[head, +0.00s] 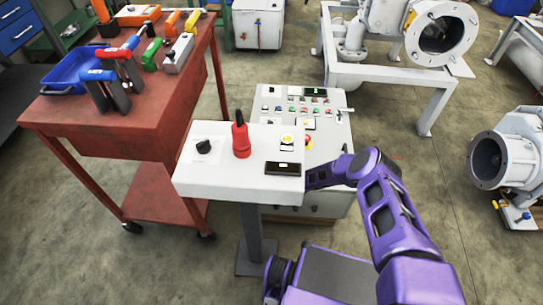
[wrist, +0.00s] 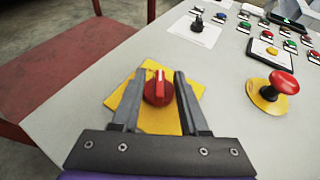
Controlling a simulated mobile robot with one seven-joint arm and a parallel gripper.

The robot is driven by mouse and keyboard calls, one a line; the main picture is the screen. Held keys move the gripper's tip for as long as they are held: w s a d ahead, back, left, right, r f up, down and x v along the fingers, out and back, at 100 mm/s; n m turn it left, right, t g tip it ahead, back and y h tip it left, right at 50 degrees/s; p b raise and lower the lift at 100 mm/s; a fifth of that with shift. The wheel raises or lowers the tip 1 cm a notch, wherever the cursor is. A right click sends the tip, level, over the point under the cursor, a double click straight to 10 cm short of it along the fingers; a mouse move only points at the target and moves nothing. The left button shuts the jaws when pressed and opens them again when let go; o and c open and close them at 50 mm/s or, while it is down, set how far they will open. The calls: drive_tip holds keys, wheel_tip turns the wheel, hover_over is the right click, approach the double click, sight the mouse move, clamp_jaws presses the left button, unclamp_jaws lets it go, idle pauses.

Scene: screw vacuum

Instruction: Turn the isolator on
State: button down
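In the wrist view, the isolator is a red rotary knob (wrist: 158,92) on a yellow square plate (wrist: 122,98), fixed to a light grey panel (wrist: 85,75). Its raised grip with a white mark runs roughly up and down the picture. My gripper (wrist: 160,76) is open, with one finger on each side of the knob. Small gaps show between the fingers and the knob, so it is not clamped. In the head view, the isolator and my gripper are hidden behind the near white pedestal panel (head: 225,170).
A red mushroom button (wrist: 283,82) on a yellow base stands right of the isolator. A black selector (wrist: 197,23) and several coloured buttons lie farther up the panel. In the head view, a red tool trolley (head: 110,118) stands left of the control cabinet (head: 338,118).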

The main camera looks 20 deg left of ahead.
drive_tip(key=shift+s, duration=0.1)
drive_tip(key=shift+s+m+t+h+p, duration=0.1)
drive_tip(key=shift+m+t+h+p, duration=0.4)
drive_tip(key=shift+p, duration=0.55)
drive_tip(key=shift+f+m+h+p, duration=0.15)
drive_tip(key=shift+m+h+p, duration=0.45)
drive_tip(key=shift+m, duration=0.2)
drive_tip(key=shift+s+f+m+t+h, duration=0.1)
drive_tip(key=shift+f+m+t+h, duration=0.2)
drive_tip(key=shift+t+h, duration=0.1)
drive_tip(key=c, duration=0.6)
unclamp_jaws()
drive_tip(key=shift+r, duration=0.25)
drive_tip(key=shift+s+d+r+p, duration=0.2)
drive_tip(key=shift+r+p, duration=0.1)
drive_tip(key=shift+p, duration=0.1)
drive_tip(key=p+v, duration=0.5)
drive_tip(key=v, duration=1.1)
drive_tip(key=shift+s+f, duration=0.15)
drive_tip(key=shift+s, duration=0.2)
